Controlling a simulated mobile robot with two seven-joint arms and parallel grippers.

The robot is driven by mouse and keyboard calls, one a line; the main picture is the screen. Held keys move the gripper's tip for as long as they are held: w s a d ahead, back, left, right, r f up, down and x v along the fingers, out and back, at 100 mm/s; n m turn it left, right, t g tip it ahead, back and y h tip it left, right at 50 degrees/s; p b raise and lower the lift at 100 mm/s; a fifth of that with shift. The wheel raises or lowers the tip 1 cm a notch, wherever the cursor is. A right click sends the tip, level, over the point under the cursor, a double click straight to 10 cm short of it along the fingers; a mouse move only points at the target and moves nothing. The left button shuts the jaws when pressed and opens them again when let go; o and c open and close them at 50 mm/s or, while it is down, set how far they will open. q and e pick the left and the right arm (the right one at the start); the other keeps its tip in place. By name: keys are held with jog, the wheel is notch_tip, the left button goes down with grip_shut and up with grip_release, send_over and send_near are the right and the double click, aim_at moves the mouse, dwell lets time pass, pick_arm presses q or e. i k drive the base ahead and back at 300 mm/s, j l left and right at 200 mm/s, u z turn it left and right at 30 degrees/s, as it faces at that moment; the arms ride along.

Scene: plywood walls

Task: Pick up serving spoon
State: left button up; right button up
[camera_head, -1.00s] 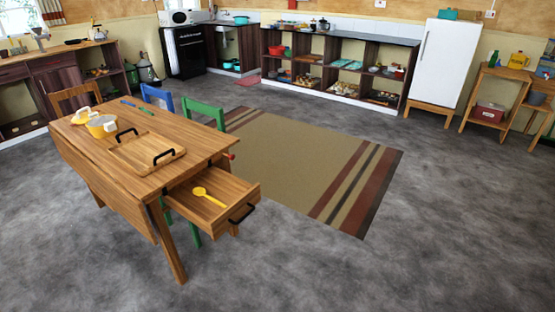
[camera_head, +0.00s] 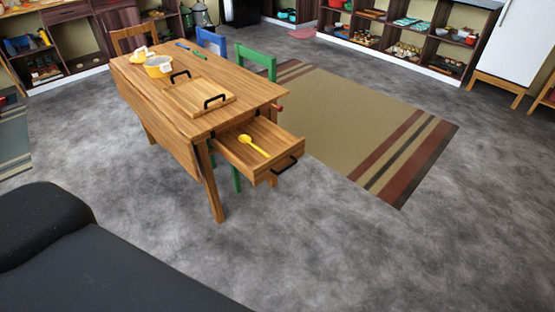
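A yellow serving spoon (camera_head: 252,145) lies in the open drawer (camera_head: 277,137) of the wooden table (camera_head: 180,128). The drawer sticks out from the table's near right end and has a black handle. The spoon's bowl points toward the back left and its handle toward the front right. Nothing covers it. Neither of my grippers is in view.
On the table stand a yellow pot (camera_head: 158,67) and a wooden tray (camera_head: 190,104) with black handles. Blue (camera_head: 207,38) and green (camera_head: 254,60) chairs stand behind it. A striped rug (camera_head: 350,120) lies to the right. A dark rounded shape fills the lower left. Floor in front is clear.

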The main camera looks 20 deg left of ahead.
aim_at(245, 139)
jog(key=i+j+z, duration=0.1)
jog(key=i+j, duration=0.35)
jog(key=j, duration=0.15)
jog(key=i+j+z, duration=0.15)
jog(key=i+j, duration=0.3)
jog(key=j, duration=0.2)
jog(key=i+j+z, duration=0.15)
jog(key=j, duration=0.2)
jog(key=i+j+z, duration=0.1)
jog(key=i+j, duration=0.3)
jog(key=j, duration=0.35)
jog(key=k+u, duration=0.25)
jog(key=u, duration=0.15)
jog(key=i+z, duration=0.3)
jog(key=z, duration=0.2)
